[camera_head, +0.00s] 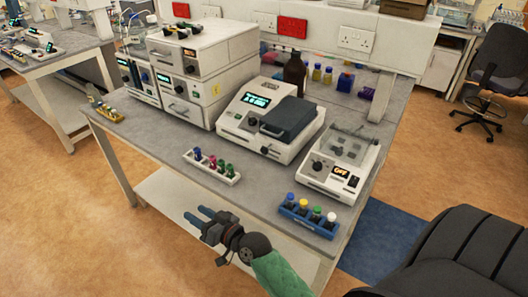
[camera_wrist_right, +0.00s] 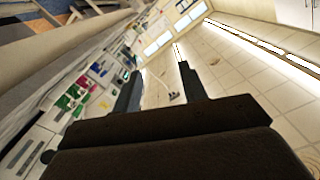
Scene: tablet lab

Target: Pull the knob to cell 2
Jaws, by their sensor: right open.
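A grey-white instrument (camera_head: 240,118) with a lit green display and a dark lid (camera_head: 291,119) stands mid-bench in the head view. A small dark knob (camera_head: 265,150) shows low on its front; a dial sits higher on the left. I cannot read any cell marks or tell the knob's position. My right gripper (camera_head: 197,216) is in front of the bench's near edge, well apart from the instrument, with its fingers pointing left. It is open and empty, and its spread fingers also show in the right wrist view (camera_wrist_right: 160,90).
A white rack of coloured vials (camera_head: 228,179) and a blue rack of capped vials (camera_head: 307,225) lie near the front edge. A smaller device (camera_head: 341,165) stands right of the instrument, stacked units (camera_head: 190,85) left. Bare bench lies before the instrument.

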